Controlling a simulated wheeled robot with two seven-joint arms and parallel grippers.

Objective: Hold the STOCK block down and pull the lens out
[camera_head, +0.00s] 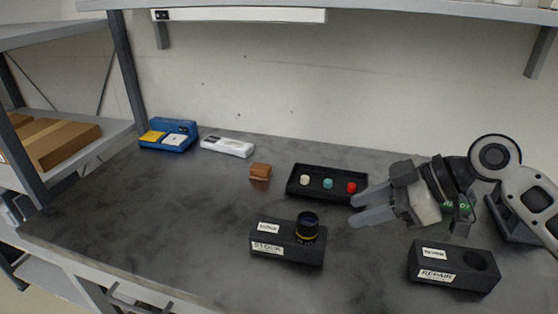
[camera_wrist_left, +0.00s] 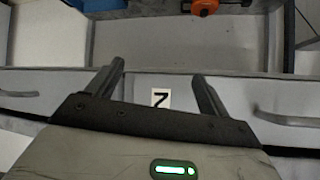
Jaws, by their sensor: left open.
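The black STOCK block (camera_head: 274,249) lies on the dark bench top near the middle of the head view. The lens (camera_head: 307,227), a black cylinder with a yellow ring, stands upright in the right part of the block. My right gripper (camera_head: 353,208) is to the right of the lens and a little beyond it, with its fingers apart and nothing between them. It does not touch the lens or block. My left gripper (camera_wrist_left: 158,72) shows only in the left wrist view, open and empty in front of a drawer front; it is outside the head view.
A REPAIR block (camera_head: 441,262) with an empty round hole sits at the right. Behind are a black tray (camera_head: 320,196) with coloured buttons, a brown block (camera_head: 260,171), a white device (camera_head: 228,146) and a blue box (camera_head: 180,133). The bench's left is clear. A shelf hangs overhead.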

